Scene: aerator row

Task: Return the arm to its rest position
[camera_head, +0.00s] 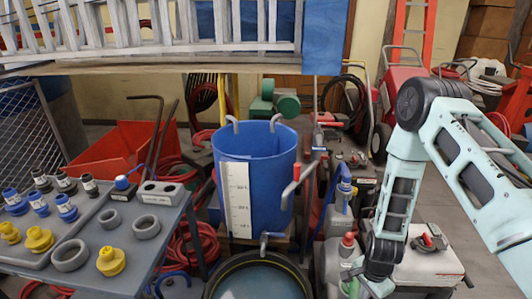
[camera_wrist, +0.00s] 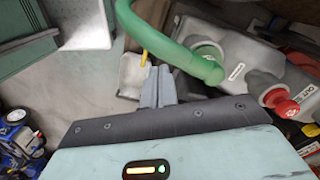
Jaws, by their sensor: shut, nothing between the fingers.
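My arm reaches in from the right in the head view, bent at the elbow, with its forearm pointing down. The fingertips are out of sight below the bottom edge of that view. In the wrist view my gripper (camera_wrist: 157,88) shows as grey fingers close together, with nothing between them. The fingers are near a green hose (camera_wrist: 165,42) and a grey unit with a red knob (camera_wrist: 280,102). I cannot tell whether they touch anything.
A blue tank (camera_head: 268,165) with a white scale stands in the middle, above a round basin (camera_head: 258,278). A grey cart (camera_head: 130,235) with coloured fittings is at the left. Bottles and machines crowd my forearm. A ladder (camera_head: 150,30) lies across the top left.

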